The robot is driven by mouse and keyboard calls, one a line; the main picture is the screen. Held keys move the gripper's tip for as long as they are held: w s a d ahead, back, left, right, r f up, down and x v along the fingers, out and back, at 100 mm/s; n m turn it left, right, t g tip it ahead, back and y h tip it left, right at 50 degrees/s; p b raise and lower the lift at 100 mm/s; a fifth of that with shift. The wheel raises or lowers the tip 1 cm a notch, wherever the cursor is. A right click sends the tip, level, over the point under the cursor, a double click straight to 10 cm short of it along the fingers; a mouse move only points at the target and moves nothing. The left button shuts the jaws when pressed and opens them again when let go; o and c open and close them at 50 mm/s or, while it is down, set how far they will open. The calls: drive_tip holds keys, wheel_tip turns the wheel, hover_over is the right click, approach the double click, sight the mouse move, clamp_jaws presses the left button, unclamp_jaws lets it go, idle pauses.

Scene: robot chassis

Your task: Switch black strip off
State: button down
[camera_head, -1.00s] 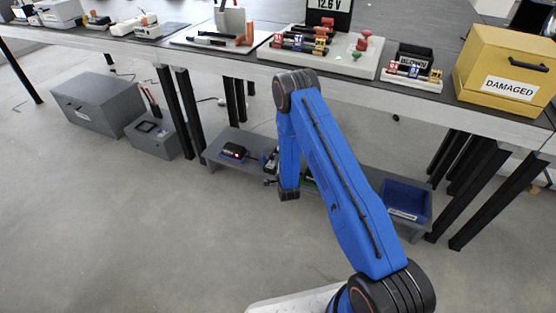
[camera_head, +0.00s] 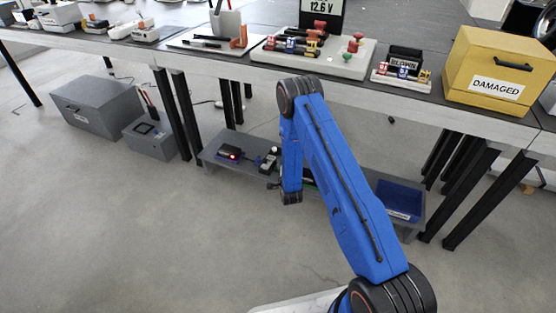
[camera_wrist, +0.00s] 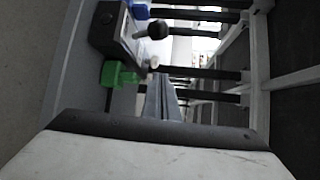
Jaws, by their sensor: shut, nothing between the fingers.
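A small black unit with a glowing red light (camera_head: 229,152) lies on the left part of the low grey shelf under the bench; it may be the black strip, but it is too small to be sure. My gripper (camera_wrist: 163,100) shows in the wrist view as narrow grey fingers, shut and empty. It is beside a green block (camera_wrist: 118,74) and a dark box with a pale top (camera_wrist: 112,24) and a black ball knob (camera_wrist: 152,29). I cannot tell whether the fingers touch anything. In the head view my blue arm hides the gripper and the shelf's middle.
The low shelf (camera_head: 208,158) carries a blue bin (camera_head: 400,198) at its right end. Black bench legs stand around it. Grey cases (camera_head: 98,106) stand on the floor at left. The bench above holds several boards and a yellow DAMAGED box (camera_head: 497,70). The floor in front is clear.

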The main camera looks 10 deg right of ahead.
drive_tip(key=s, duration=0.2)
drive_tip(key=s+f, duration=0.1)
drive_tip(key=s, duration=0.1)
drive_tip(key=s+f, duration=0.1)
drive_tip(key=s, duration=0.1)
drive_tip(key=shift+s+d+f, duration=0.15)
drive_tip(key=shift+s+f, duration=0.05)
wheel_tip(320, 180, up, 29)
drive_tip(key=d+n+g, duration=0.2)
drive_tip(key=n+g, duration=0.2)
drive_tip(key=n, duration=0.3)
drive_tip(key=s+d+r+n+g, duration=0.1)
drive_tip(key=s+r+n+g, duration=0.3)
drive_tip(key=s+r, duration=1.1)
drive_tip(key=s+d+r+n+g, duration=0.1)
drive_tip(key=s+r+n, duration=0.1)
drive_tip(key=s, duration=1)
drive_tip(key=s+d+r+n+g, duration=0.1)
drive_tip(key=s+r+n, duration=0.2)
drive_tip(key=s, duration=0.9)
drive_tip(key=s+d+r+n+g, duration=0.1)
drive_tip(key=s+r+n, duration=0.1)
drive_tip(key=s, duration=1.1)
drive_tip(key=shift+d+r+n+g, duration=0.2)
drive_tip(key=shift+r+n+g, duration=0.15)
drive_tip(key=shift+n, duration=0.25)
